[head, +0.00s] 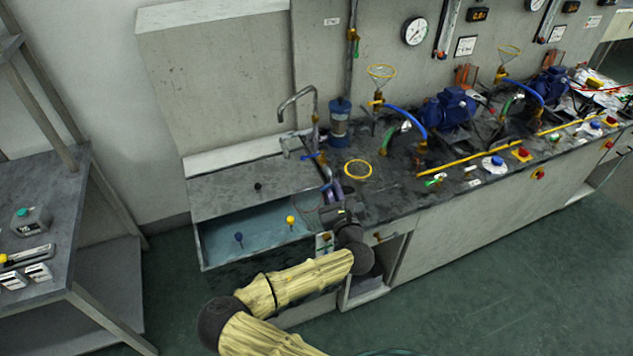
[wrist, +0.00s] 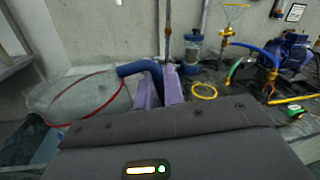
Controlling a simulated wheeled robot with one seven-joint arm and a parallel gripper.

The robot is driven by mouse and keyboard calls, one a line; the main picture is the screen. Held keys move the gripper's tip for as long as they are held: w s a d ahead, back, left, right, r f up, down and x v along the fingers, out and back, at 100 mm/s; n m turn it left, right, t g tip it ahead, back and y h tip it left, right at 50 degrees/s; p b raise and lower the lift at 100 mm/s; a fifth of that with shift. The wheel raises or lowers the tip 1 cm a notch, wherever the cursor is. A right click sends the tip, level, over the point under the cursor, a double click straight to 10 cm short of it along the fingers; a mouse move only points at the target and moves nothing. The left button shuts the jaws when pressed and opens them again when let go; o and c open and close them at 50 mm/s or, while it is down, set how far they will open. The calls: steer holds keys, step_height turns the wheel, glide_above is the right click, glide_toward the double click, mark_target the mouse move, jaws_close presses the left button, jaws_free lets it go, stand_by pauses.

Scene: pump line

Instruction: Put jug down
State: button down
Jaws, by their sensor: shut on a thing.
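The clear jug with a red line around it (wrist: 80,98) fills the left of the wrist view, with a blue handle (wrist: 138,68) on its right side. My gripper (wrist: 161,88) has purple fingers shut on the handle. In the head view my gripper (head: 332,192) is at the right edge of the sink basin (head: 222,233). The jug shows there only as a faint outline over the basin's right end. Its base is hidden, so I cannot tell whether it touches anything.
A tap (head: 297,98) stands behind the sink. A yellow ring (head: 358,169) lies on the dark worktop (head: 385,200) right of my gripper, with a blue-grey canister (head: 340,125) behind it. Blue pumps (head: 447,108) and hoses stand farther right. A grey shelf (head: 75,205) is at the left.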

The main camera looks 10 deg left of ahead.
steer(key=s+d+f+m+h+b, duration=0.1)
steer(key=s+d+f+m+h, duration=0.1)
steer(key=d+f, duration=0.5)
steer(key=s+d+f+m+t+h+b, duration=0.1)
steer(key=s+d+f+m+h+b, duration=0.1)
steer(key=d+f, duration=0.5)
steer(key=s+d+h, duration=0.1)
steer(key=d+h, duration=0.1)
steer(key=d, duration=0.4)
steer(key=shift+d+f+t+h, duration=0.3)
steer(key=shift+d+f+h, duration=0.05)
steer(key=shift+f+h, duration=0.05)
